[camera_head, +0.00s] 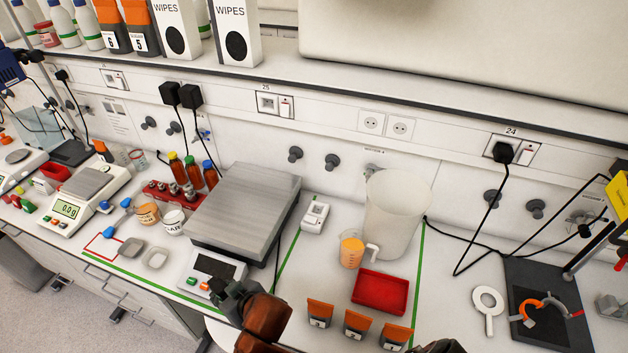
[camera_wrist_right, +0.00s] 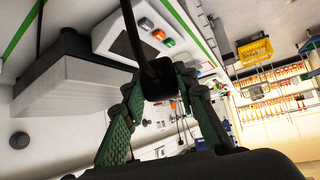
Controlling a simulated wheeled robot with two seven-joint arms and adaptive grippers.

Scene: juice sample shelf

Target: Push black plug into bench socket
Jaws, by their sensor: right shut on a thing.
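My right gripper (camera_head: 236,297) is at the front edge of the bench, beside the display of a large steel-topped scale (camera_head: 245,206). In the right wrist view its green-padded fingers are shut on a black plug (camera_wrist_right: 158,86), with a black cable running up from it. In the head view the plug is hidden or too dark to make out. An empty socket with a switch, marked 25 (camera_head: 268,103), is in the wall strip behind the scale. Twin round sockets (camera_head: 371,122) are to its right. My left gripper is not in view.
Socket 24 (camera_head: 503,152) and two black plugs (camera_head: 170,94) occupy other strip places. A small white device (camera_head: 315,217) is right of the scale.

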